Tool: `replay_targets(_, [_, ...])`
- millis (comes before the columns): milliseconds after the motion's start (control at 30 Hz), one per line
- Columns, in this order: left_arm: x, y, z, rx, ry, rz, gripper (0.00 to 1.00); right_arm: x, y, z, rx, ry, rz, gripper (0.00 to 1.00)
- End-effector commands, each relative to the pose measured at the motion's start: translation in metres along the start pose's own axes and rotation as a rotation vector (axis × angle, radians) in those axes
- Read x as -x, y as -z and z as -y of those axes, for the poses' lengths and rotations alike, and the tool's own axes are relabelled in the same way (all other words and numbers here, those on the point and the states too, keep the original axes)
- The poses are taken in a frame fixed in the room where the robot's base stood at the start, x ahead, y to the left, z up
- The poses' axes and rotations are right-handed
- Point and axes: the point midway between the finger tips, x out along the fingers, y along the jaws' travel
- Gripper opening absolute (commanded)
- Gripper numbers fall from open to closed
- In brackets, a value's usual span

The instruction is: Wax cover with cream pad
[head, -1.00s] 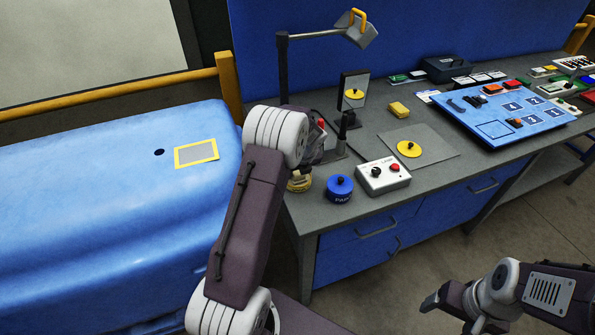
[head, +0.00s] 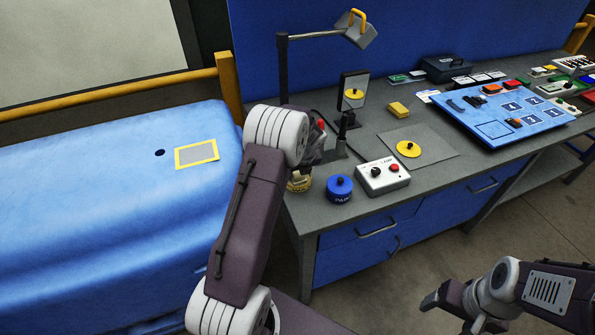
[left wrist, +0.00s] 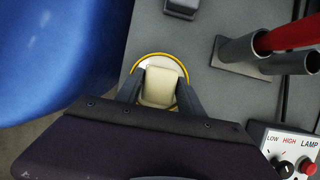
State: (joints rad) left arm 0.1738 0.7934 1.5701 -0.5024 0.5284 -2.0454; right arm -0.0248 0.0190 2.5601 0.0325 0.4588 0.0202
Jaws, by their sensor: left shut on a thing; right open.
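My left gripper (left wrist: 160,100) is shut on a cream pad (left wrist: 160,86), which sits between its two fingers in the left wrist view. Right under or behind the pad is a round tin (left wrist: 148,60) with a yellow rim and pale inside; I cannot tell whether the pad touches it. In the head view the tin (head: 299,184) is partly hidden by my left arm at the bench's left end. A large blue cover (head: 90,220) lies to the left, with a yellow-framed grey patch (head: 197,153) and a dark hole. My right gripper (head: 447,312) is open and empty at lower right.
A blue lidded jar (head: 340,190) and a lamp control box (head: 383,176) stand right of the tin. A yellow disc (head: 408,149) lies on a grey mat. A lamp post (head: 283,75), a mirror and a tube holder with a red handle (left wrist: 290,36) stand close by.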

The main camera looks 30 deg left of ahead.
Motion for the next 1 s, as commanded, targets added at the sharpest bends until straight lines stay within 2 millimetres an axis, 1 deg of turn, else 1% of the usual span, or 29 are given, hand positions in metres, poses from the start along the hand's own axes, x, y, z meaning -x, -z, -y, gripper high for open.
replay_targets(33, [0.008, -0.004, 0.0, 0.0, 0.001, 0.001, 0.12, 0.009, 0.001, 0.0, 0.0, 0.0, 0.0, 0.78])
replay_targets(100, [0.015, -0.007, 0.0, 0.0, 0.001, 0.002, 0.12, 0.017, 0.002, 0.0, 0.0, 0.0, 0.0, 0.78])
replay_targets(700, [0.063, -0.027, 0.001, -0.001, 0.003, 0.004, 0.12, 0.076, 0.008, 0.002, 0.0, 0.0, 0.0, 0.78])
replay_targets(767, [0.065, -0.028, 0.001, -0.001, 0.003, 0.004, 0.12, 0.078, 0.008, 0.002, 0.0, 0.0, 0.0, 0.78])
replay_targets(1000, [0.062, -0.027, 0.001, 0.0, 0.003, 0.004, 0.12, 0.076, 0.008, 0.002, 0.0, 0.0, 0.0, 0.78])
